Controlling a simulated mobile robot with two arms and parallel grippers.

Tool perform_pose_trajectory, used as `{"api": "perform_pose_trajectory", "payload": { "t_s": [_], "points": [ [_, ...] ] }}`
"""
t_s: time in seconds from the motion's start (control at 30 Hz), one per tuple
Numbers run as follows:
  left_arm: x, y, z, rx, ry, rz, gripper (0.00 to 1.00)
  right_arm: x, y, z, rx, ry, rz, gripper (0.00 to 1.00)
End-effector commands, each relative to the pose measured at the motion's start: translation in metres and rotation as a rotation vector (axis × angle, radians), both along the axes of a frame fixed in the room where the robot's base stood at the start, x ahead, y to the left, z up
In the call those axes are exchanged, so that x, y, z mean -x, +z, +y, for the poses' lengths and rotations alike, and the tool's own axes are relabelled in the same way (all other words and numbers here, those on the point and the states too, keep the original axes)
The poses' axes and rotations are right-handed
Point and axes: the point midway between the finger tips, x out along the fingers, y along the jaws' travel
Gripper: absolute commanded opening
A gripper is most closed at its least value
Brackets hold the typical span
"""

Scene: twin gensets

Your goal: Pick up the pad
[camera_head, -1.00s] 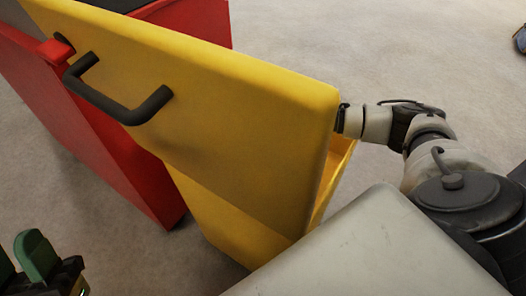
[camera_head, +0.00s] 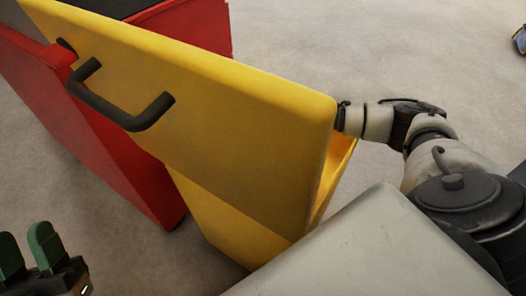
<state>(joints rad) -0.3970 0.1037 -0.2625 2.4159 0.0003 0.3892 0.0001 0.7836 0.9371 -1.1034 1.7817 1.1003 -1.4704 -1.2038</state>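No pad can be made out in the view. My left gripper (camera_head: 28,254) shows at the bottom left corner. Its two green fingertips point up with a narrow gap between them, and nothing shows between them. My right arm comes in from the right, and its end goes behind the right edge of a yellow drawer (camera_head: 240,140). The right gripper is hidden behind the drawer's front panel.
The yellow drawer has a dark handle (camera_head: 122,112) and stands out from a red cabinet (camera_head: 120,150) at the left. A pale grey surface fills the bottom centre. Open floor (camera_head: 380,50) lies behind the drawer and at the upper right.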

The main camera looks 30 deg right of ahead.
Motion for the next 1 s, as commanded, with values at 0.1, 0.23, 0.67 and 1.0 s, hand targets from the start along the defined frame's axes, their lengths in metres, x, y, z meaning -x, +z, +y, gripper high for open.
{"api": "perform_pose_trajectory", "payload": {
  "t_s": [0.1,0.23,0.67,1.0],
  "points": [
    [-0.013,-0.008,-0.001,-0.041,0.008,0.136,0.43,0.000,0.017,0.000,0.001,-0.001,0.000,0.46],
    [-0.026,-0.027,-0.001,-0.094,0.018,0.324,0.43,0.000,0.036,0.000,0.000,-0.001,-0.001,0.46],
    [-0.038,-0.087,0.006,-0.220,0.043,0.791,0.43,0.000,0.079,0.000,-0.001,-0.001,0.000,0.46],
    [-0.036,-0.099,0.009,-0.241,0.048,0.873,0.43,0.000,0.085,0.000,0.000,-0.001,0.001,0.46]
  ]
}}
